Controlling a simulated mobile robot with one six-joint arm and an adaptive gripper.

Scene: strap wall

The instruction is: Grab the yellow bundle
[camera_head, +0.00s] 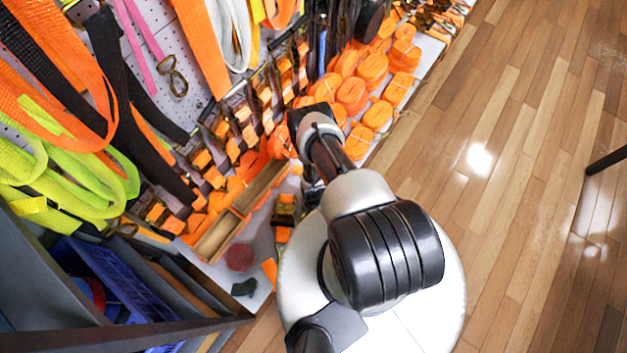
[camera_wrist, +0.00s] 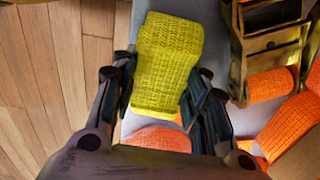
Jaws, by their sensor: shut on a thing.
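The yellow bundle (camera_wrist: 165,65) is a rolled woven strap in the upper middle of the wrist view. My gripper (camera_wrist: 160,95) is shut on it, with one dark finger on each side of its lower part. In the head view my gripper and the bundle are hidden behind my own arm.
In the wrist view a metal ratchet buckle (camera_wrist: 272,45) with orange straps lies close on the right, and an orange roll lies just below the bundle. In the head view, several orange rolls (camera_head: 352,95) crowd the shelf. The wooden floor (camera_head: 510,130) at right is open.

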